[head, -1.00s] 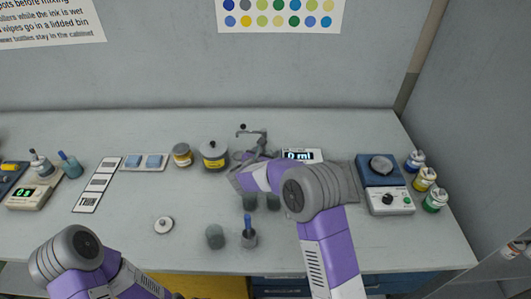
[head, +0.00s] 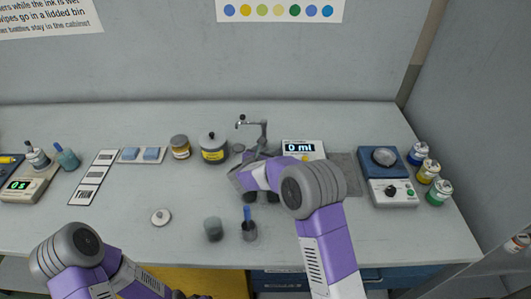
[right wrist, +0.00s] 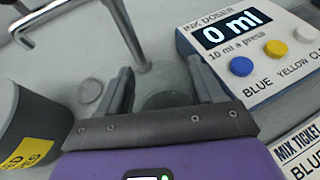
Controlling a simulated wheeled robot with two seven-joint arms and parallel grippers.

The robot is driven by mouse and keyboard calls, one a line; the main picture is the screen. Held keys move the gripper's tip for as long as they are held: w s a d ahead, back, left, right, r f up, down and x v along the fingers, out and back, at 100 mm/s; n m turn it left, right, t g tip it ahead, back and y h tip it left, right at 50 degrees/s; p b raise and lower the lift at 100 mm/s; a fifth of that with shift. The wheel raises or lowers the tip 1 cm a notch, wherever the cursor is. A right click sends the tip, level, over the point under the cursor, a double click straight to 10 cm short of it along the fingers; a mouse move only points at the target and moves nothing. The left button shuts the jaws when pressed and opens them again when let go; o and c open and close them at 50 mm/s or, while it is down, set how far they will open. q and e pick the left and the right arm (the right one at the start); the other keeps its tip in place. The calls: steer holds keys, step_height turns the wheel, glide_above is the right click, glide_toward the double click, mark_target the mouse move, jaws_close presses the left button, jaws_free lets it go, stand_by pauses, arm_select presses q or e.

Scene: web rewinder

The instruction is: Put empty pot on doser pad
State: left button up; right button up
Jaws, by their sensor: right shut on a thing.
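My right gripper (right wrist: 165,92) is shut on a translucent grey-green pot (right wrist: 168,98), seen between its fingers in the right wrist view. In the head view the right gripper (head: 262,158) is beside the ink doser (head: 303,147), left of its display, which reads 0 ml. The doser's spout (head: 252,124) reaches left from its post. A small grey disc (head: 238,148) lies left of the gripper; I cannot tell whether it is the doser pad. Whether the pot touches a surface is unclear.
A yellow-labelled tin (head: 213,148) stands close left of the gripper. A blue device (head: 390,180) and several ink bottles (head: 427,170) are on the right.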

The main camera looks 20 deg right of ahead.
steer(key=shift+f, duration=0.3)
steer(key=o, duration=1.1)
steer(key=shift+o, duration=0.4)
steer(key=shift+d, duration=0.1)
steer(key=shift+r+p, duration=0.8)
steer(key=shift+r, duration=0.75)
step_height(320, 180, up, 8)
steer(key=p, duration=0.5)
steer(key=shift+p, duration=0.35)
